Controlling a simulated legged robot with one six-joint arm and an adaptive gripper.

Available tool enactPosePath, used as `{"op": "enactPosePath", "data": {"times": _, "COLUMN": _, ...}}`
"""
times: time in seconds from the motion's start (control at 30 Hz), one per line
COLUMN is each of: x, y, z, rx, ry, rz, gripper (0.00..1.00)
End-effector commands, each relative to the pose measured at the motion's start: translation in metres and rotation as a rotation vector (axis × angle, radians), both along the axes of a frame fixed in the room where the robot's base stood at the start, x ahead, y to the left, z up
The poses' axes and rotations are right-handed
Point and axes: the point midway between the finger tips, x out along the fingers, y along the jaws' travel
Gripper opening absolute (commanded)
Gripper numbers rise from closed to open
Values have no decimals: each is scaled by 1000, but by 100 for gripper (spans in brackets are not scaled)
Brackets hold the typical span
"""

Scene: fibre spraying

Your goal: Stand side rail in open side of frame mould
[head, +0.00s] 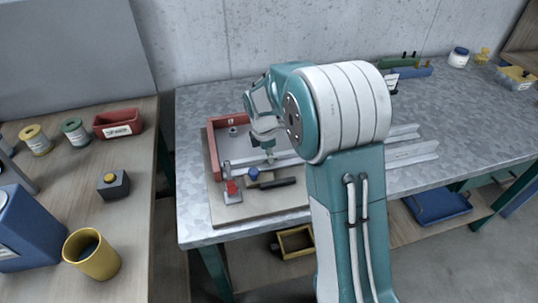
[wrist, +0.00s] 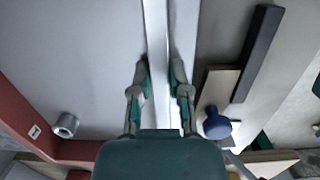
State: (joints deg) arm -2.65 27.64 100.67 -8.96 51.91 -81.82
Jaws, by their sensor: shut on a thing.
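The frame mould has red walls (head: 213,150) at its left and back in the head view; its near side has no red wall. A red wall (wrist: 30,128) also shows at lower left in the wrist view. My gripper (wrist: 161,75) is shut on a pale metal side rail (wrist: 155,25), with one finger on each side. In the head view my gripper (head: 268,156) is over the mould's near side, partly hidden by my arm. The rail (head: 287,160) runs left to right there. Whether it touches the base cannot be told.
A red-handled clamp (head: 231,188), a blue knob (head: 253,173) and a dark bar (head: 280,182) lie just in front of the rail. Pale metal profiles (head: 412,153) lie on the bench to the right. A side bench (head: 140,200) with pots stands left.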

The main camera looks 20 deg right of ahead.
Motion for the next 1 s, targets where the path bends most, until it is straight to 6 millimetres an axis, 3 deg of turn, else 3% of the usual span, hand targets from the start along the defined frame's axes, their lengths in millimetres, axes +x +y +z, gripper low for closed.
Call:
{"op": "enactPosePath", "data": {"times": 0.03, "x": -3, "y": 0, "z": -8, "rx": 0, "ry": 15, "rz": -1, "gripper": 0}}
{"op": "enactPosePath", "data": {"times": 0.47, "x": -4, "y": -1, "z": -12, "rx": 1, "ry": 17, "rz": -2, "gripper": 0}}
{"op": "enactPosePath", "data": {"times": 0.5, "x": -3, "y": -1, "z": -12, "rx": 1, "ry": 17, "rz": -2, "gripper": 31}}
{"op": "enactPosePath", "data": {"times": 0.57, "x": -4, "y": -1, "z": -12, "rx": 1, "ry": 17, "rz": -2, "gripper": 58}}
{"op": "enactPosePath", "data": {"times": 0.6, "x": -4, "y": -1, "z": -12, "rx": 1, "ry": 17, "rz": -2, "gripper": 63}}
{"op": "enactPosePath", "data": {"times": 1.0, "x": -4, "y": 0, "z": -10, "rx": 0, "ry": 17, "rz": -1, "gripper": 63}}
